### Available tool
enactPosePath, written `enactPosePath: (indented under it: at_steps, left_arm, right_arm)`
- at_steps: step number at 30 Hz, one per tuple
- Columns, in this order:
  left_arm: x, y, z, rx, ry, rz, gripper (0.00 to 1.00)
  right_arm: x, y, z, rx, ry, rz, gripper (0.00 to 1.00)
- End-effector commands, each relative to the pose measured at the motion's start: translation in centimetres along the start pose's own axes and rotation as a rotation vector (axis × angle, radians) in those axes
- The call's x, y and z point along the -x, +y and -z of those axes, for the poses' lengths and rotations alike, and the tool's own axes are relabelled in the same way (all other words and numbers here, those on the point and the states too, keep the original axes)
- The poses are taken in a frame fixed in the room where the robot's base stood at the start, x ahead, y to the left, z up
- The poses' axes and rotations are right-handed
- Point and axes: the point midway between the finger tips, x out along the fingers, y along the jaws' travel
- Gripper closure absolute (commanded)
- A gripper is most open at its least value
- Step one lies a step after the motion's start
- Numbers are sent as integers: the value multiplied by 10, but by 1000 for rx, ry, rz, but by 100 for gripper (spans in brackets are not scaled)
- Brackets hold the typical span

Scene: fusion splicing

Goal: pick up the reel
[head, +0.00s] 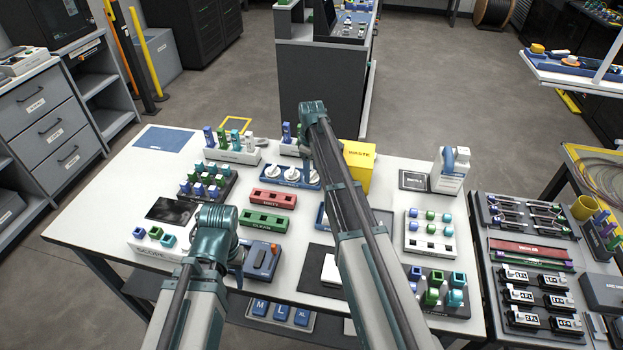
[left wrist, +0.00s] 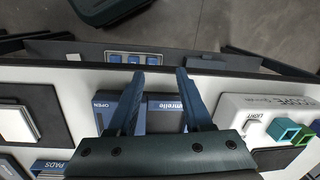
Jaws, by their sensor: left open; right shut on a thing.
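No thing in view is plainly labelled as the reel. White round pieces (head: 268,171) sit on a blue stand at the table's back middle; I cannot tell whether they are reels. A large cable drum (head: 492,12) stands on the floor far back.
A dark mat with a white block (head: 330,268) lies right of the blue box. Red (head: 272,198) and green (head: 266,221) racks stand behind it. A yellow waste bin (head: 358,168) and a bottle (head: 451,172) stand at the back. A second table with tools (head: 530,255) is at right.

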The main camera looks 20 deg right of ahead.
Motion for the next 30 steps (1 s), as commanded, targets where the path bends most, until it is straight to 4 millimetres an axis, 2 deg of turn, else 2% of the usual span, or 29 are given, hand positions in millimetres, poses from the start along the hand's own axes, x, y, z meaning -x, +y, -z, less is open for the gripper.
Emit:
enactPosePath:
  at_steps: [8,14,20,30]
  left_arm:
    - [1,0,0,0,0,0,50]
    - [10,-1,-1,0,0,0,50]
    - [33,-3,-2,0,0,0,50]
    - [85,-8,-5,0,0,0,50]
  right_arm:
    - [1,0,0,0,0,0,83]
    - [10,0,0,0,0,0,83]
    - [33,0,0,0,0,0,83]
    - [85,0,0,0,0,0,83]
